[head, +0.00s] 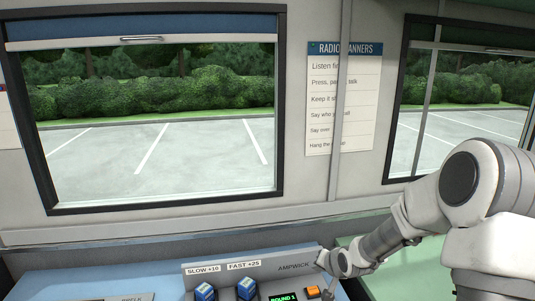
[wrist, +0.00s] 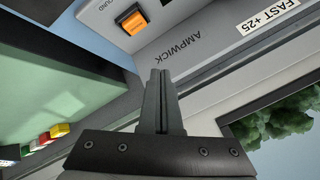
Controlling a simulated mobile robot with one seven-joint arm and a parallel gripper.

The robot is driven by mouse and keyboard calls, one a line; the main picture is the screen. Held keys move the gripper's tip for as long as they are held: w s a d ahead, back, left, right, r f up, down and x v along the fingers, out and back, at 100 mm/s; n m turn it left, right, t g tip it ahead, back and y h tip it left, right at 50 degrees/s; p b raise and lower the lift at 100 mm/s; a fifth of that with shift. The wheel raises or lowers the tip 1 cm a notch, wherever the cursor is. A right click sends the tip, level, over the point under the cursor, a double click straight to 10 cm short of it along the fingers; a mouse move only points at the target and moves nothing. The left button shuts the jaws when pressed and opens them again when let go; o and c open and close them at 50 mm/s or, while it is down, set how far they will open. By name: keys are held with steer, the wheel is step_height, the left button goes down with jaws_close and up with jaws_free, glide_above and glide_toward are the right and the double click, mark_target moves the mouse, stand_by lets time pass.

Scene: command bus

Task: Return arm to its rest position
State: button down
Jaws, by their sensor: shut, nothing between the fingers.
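My arm reaches in from the right of the head view, bent over the desk. In the wrist view, my gripper (wrist: 161,76) is shut, its two fingers together with nothing between them. The fingers point toward the grey AMPWICK console (wrist: 205,58). I cannot tell whether they touch it. In the head view, the arm's end is low beside the right end of the console (head: 268,272), and the fingertips are hard to make out there.
An orange button (wrist: 131,18) is on the console near my gripper. The wall has windows and a poster (head: 322,105).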

steer(key=s+r+n+g+h, duration=0.1)
steer(key=s+r+n+h, duration=0.1)
steer(key=s+r, duration=0.6)
steer(key=s+r+n+g, duration=0.1)
steer(key=s+r, duration=0.6)
steer(key=s, duration=0.5)
steer(key=s+r+n+g, duration=0.1)
steer(key=s+r, duration=0.5)
steer(key=s, duration=0.7)
steer(key=shift+a+r+n+p, duration=0.15)
steer(key=shift+r+n+p, duration=0.2)
steer(key=shift+n, duration=0.25)
steer(key=shift+a, duration=0.15)
